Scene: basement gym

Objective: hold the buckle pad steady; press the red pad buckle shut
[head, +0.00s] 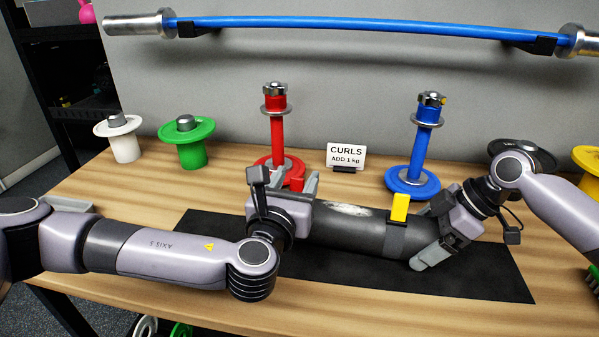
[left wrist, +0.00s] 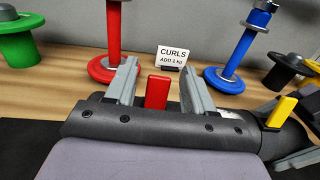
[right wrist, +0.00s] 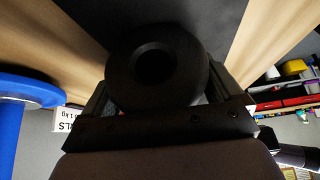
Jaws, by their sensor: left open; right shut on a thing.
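The dark cylindrical buckle pad (head: 350,228) lies on its side on a black mat (head: 480,282). Its red pad buckle (head: 297,184) shows between my left fingers in the head view, and it stands up as a red tab (left wrist: 158,92) in the left wrist view. My left gripper (left wrist: 158,70) is open, with one finger on each side of the red tab and gaps between. A yellow buckle (head: 399,208) stands up on a strap nearer the pad's right end. My right gripper (head: 431,235) is shut on that right end; the round end face (right wrist: 157,65) fills its wrist view.
A red stand (head: 277,130), a white CURLS sign (head: 346,157) and a blue stand (head: 424,140) are behind the pad. Green (head: 187,140) and white (head: 122,137) spools stand back left. A blue bar (head: 350,25) hangs on the wall. The front table strip is clear.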

